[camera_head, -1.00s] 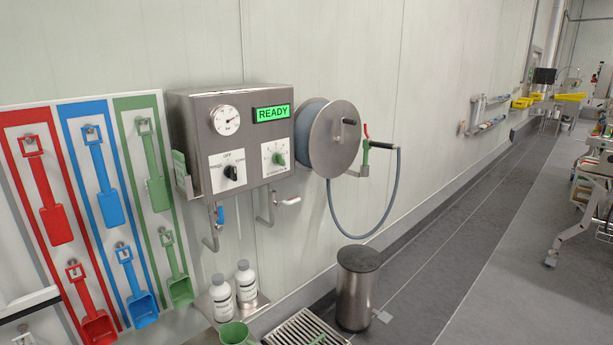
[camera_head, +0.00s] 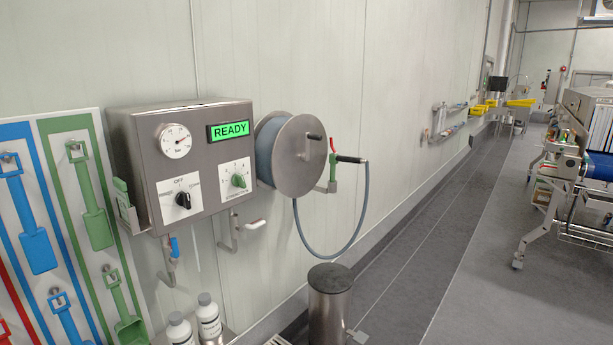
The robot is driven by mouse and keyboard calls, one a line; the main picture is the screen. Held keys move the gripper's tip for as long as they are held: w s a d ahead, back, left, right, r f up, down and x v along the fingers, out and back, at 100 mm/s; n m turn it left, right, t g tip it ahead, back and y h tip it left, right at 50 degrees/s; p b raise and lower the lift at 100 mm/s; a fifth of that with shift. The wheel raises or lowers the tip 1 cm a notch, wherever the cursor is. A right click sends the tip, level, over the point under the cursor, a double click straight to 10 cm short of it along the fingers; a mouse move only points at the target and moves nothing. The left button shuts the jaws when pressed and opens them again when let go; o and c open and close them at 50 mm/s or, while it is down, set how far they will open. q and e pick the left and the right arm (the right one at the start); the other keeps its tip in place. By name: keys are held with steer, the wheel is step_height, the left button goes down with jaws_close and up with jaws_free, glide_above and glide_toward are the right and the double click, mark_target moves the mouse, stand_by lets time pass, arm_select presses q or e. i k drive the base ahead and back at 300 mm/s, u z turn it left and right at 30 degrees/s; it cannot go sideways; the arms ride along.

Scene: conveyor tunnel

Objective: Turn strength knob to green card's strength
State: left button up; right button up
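The green strength knob (camera_head: 239,181) sits on a white dial plate at the lower right of the steel control box (camera_head: 140,130) on the wall. A green display (camera_head: 231,130) above reads READY. A green card-like item (camera_head: 122,193) sits in a holder on the box's left side, seen edge-on; no writing on it can be read. Neither of my grippers is in view.
A hose reel (camera_head: 290,155) is right of the box. Below are a blue-handled valve (camera_head: 174,246), white bottles (camera_head: 208,315) and a steel bin (camera_head: 330,305). Colored scoops hang on a board (camera_head: 70,130) at left. A conveyor machine (camera_head: 575,150) stands at right; the floor between is clear.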

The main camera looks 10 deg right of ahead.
mark_target(238, 179)
steer(key=z, duration=0.25)
steer(key=i, duration=0.85)
steer(key=u, duration=0.1)
